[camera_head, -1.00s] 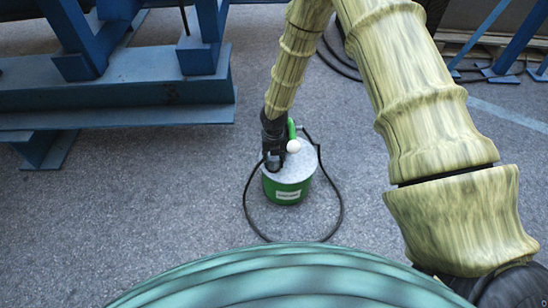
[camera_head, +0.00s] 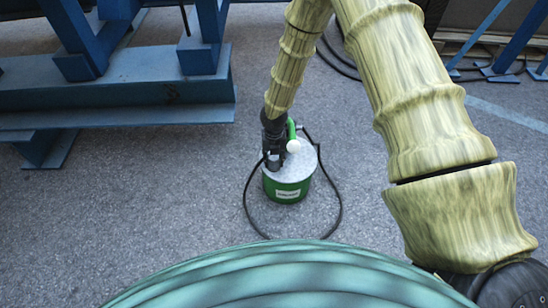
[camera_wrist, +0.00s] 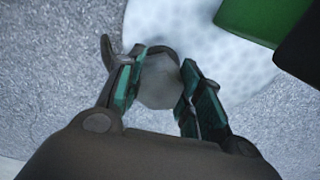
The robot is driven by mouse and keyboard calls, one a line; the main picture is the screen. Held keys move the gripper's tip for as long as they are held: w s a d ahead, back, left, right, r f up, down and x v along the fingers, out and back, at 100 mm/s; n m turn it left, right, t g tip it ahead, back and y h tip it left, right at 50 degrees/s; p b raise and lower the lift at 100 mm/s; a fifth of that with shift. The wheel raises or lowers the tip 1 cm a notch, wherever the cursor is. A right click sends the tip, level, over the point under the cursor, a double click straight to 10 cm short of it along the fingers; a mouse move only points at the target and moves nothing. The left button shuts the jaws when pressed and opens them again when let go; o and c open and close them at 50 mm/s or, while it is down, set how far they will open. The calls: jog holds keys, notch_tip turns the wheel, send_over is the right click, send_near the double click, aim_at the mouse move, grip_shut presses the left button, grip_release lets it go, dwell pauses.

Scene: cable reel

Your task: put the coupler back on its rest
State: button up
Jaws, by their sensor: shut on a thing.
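My gripper (camera_head: 273,162) is over the left part of the pale top of a green drum (camera_head: 290,192) on the ground. In the wrist view, my gripper (camera_wrist: 160,88) is shut on a grey, many-sided piece, the coupler (camera_wrist: 160,82), with a finger on each side. A dark curved part shows behind it. The pale drum top (camera_wrist: 190,30) lies beyond; I cannot tell whether the coupler touches it. In the head view, the gripper hides the coupler. A green upright piece (camera_head: 291,130) and a white ball (camera_head: 293,146) show beside the gripper; which part is the rest is unclear.
A black cable (camera_head: 248,218) loops on the ground around the drum. A blue steel frame (camera_head: 120,95) stands at the left, and blue struts (camera_head: 515,45) stand at the far right. Grey paving left and right of the drum is clear.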

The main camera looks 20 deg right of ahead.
jog(key=o, duration=1.3)
jog(key=shift+r, duration=0.1)
jog(key=shift+r, duration=3.65)
